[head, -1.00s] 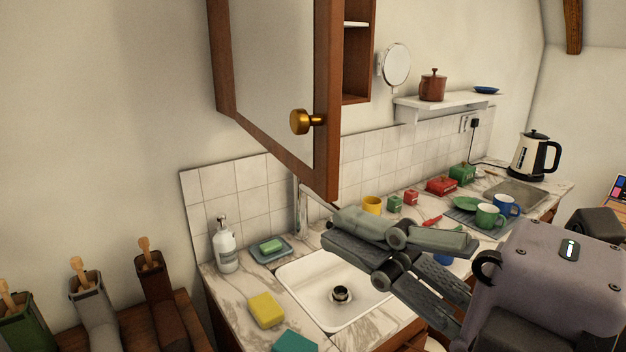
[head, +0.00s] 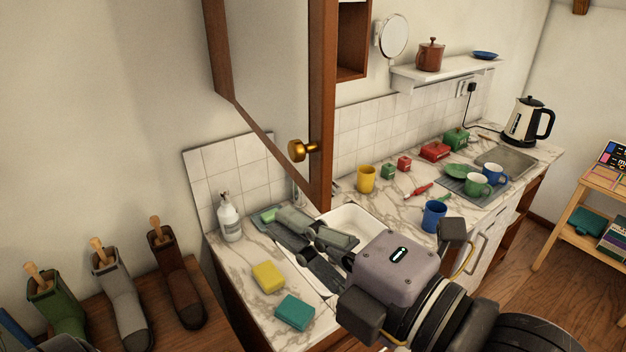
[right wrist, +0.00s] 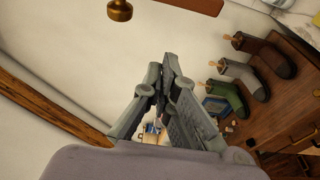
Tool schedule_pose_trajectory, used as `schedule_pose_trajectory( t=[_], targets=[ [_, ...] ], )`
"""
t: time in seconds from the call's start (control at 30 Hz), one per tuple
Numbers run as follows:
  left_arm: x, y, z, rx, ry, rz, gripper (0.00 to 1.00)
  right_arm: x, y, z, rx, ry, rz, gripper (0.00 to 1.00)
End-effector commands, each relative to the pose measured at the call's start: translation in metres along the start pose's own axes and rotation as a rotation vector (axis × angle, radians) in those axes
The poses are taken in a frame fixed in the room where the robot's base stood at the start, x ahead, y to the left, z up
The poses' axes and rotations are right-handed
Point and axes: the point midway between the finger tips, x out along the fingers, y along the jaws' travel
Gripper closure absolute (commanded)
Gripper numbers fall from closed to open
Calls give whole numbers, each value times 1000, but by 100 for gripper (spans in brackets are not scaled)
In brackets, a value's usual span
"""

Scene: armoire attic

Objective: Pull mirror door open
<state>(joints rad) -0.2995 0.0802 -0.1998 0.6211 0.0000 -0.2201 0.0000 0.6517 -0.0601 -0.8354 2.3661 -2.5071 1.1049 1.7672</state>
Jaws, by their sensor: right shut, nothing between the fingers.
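The mirror door (head: 270,70) has a brown wooden frame and hangs above the sink. It stands swung out from the wall, its free edge toward me, with part of the open cabinet (head: 352,45) visible behind it. Its brass knob (head: 298,151) is near the free edge; the knob also shows at the top of the right wrist view (right wrist: 120,10). My right gripper (head: 283,222) is shut and empty, below the door and over the sink, apart from the knob. In the right wrist view its fingers (right wrist: 167,65) are together. My left gripper is not in view.
Below are the sink (head: 352,222), a soap bottle (head: 229,218), a yellow sponge (head: 268,277) and a teal sponge (head: 294,312). A blue cup (head: 433,216) and a yellow cup (head: 366,179) stand right. Boots (head: 118,290) are at left. Wall space left of the door is clear.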

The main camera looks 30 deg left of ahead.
Motion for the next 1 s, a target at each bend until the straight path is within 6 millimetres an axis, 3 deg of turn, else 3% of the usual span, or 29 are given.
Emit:
schedule_pose_trajectory(
  t=[0.13,0.23,0.43,1.0],
  targets=[
    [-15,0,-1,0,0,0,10,33,4,-1,-2,2,-3,100],
    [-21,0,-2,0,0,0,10,23,1,18,-4,-6,-5,100],
    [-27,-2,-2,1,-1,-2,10,17,1,33,-3,-2,-2,100],
    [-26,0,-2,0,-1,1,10,15,-2,42,-3,4,-4,100]
  ],
)
